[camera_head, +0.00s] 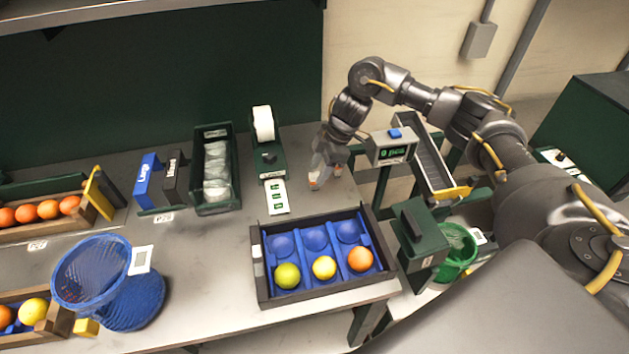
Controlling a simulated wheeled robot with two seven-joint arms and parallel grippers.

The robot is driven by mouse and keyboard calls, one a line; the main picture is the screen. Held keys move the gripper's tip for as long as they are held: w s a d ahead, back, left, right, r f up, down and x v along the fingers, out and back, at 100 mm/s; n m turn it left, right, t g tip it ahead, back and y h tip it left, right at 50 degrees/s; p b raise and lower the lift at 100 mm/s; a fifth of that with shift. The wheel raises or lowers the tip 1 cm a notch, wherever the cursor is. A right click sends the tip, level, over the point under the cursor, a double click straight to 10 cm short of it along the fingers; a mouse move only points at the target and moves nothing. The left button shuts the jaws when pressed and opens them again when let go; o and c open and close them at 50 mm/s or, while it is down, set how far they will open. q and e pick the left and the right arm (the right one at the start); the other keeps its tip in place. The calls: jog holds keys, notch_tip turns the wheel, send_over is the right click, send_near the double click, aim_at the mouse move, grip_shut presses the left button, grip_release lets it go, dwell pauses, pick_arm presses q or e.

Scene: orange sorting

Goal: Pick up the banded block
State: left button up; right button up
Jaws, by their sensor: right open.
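My right gripper (326,175) is in the camera_head view, pointing down at the bench behind the blue-lined tray, just right of the label printer. It is open. Small orange and white patches show low at its fingers; I cannot tell whether they belong to the fingertips or to a banded block between them. No banded block shows clearly elsewhere. My left gripper is not in view.
The tray (262,284) holds a green, a yellow and an orange fruit in its front row. The label printer (268,158), dark bin (213,207) and blue basket (135,312) stand left. A counter display (391,148) is close right of my gripper.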

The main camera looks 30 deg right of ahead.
aim_at(316, 174)
jog(key=shift+a+f, duration=0.2)
jog(key=p+x, duration=0.2)
jog(key=x, duration=0.1)
jog(key=shift+w+a+f, duration=0.1)
jog(key=shift+a+f, duration=0.05)
jog(key=shift+f, duration=0.15)
jog(key=shift+a+f, duration=0.1)
jog(key=shift+f, duration=0.4)
grip_shut()
jog(key=shift+r, duration=0.15)
